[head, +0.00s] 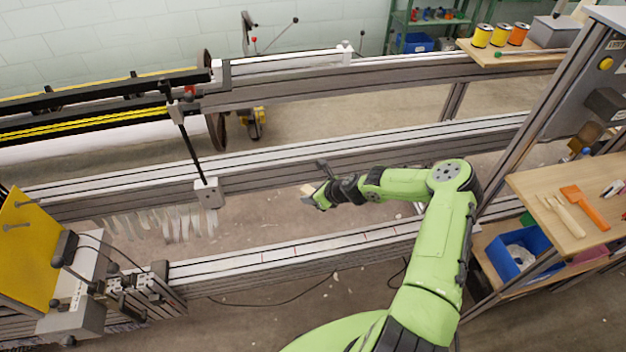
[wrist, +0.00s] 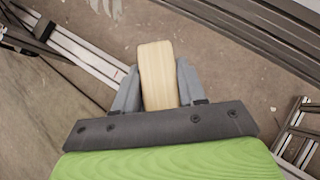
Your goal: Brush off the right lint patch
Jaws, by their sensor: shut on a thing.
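My gripper (head: 316,196) is near the middle of the head view, held out over the gap between the middle rail and the front rail. It is shut on a pale wooden block (wrist: 157,62), whose rounded end stands up between the two grey fingers in the wrist view. The block also shows as a small light piece in the head view (head: 307,189). No bristles can be made out on it. I cannot pick out a lint patch for certain in either view.
The middle rail (head: 280,160) and front rail (head: 300,248) run across the frame. A post with a grey block (head: 207,193) stands left of my gripper, above hanging pale strips (head: 180,222). A wooden shelf (head: 530,185) at right holds an orange brush (head: 585,207) and other tools.

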